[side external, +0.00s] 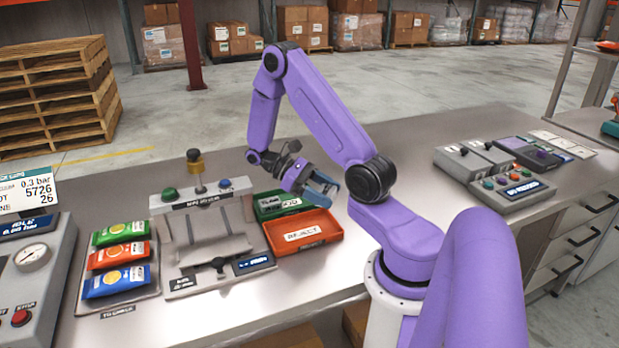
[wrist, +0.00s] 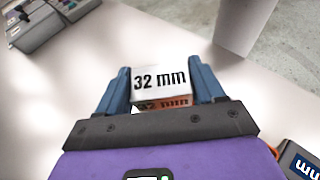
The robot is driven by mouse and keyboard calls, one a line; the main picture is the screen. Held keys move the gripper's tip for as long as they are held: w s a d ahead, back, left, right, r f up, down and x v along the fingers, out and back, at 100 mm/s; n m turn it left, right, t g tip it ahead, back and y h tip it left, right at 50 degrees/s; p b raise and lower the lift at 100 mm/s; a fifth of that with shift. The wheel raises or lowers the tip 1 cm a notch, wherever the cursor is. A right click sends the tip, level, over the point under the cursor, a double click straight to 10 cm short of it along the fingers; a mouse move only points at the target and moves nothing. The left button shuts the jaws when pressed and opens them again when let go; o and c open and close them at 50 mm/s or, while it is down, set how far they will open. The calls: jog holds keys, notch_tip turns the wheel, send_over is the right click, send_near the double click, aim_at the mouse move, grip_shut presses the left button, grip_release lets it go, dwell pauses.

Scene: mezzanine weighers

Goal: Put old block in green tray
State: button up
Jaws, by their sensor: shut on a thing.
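My gripper (side external: 328,191) is shut on a pale metallic block (wrist: 160,84) marked "32 mm", held between its two blue fingers in the wrist view. I cannot make out the block clearly in the side view. The green tray (side external: 268,207) sits on the bench, to the left of my gripper in the side view, with a label inside it. My gripper is held above the bench, toward the trays' right end. Part of the green tray is hidden by my wrist and by the orange tray in front.
An orange tray (side external: 325,222) labelled "REJECT" stands directly in front of the green tray. A press-like fixture (side external: 165,207) stands left of the trays, then a rack of coloured packets (side external: 121,257). Control boxes (side external: 510,192) stand at the right. The bench behind the trays is clear.

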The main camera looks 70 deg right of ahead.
jog(key=m+y, duration=0.2)
jog(key=y, duration=0.1)
jog(key=a+m+t+y, duration=0.1)
jog(key=m+y, duration=0.1)
jog(key=m, duration=0.1)
jog(key=a+f+m+t+y, duration=0.1)
jog(key=m+y, duration=0.1)
jog(key=y, duration=0.1)
jog(key=shift+w+a+f+m+y, duration=0.1)
jog(key=shift+a+m+y, duration=0.15)
jog(key=shift+m+y, duration=0.05)
jog(key=w+m+t+y, duration=0.4)
jog(key=m+t+y, duration=0.1)
jog(key=m+t, duration=0.2)
jog(key=m+t+h, duration=0.3)
jog(key=m+t, duration=1)
jog(key=t, duration=0.1)
send_over(300, 201)
jog(key=shift+f, duration=3.4)
jog(key=shift+f, duration=0.55)
jog(key=o, duration=1.4)
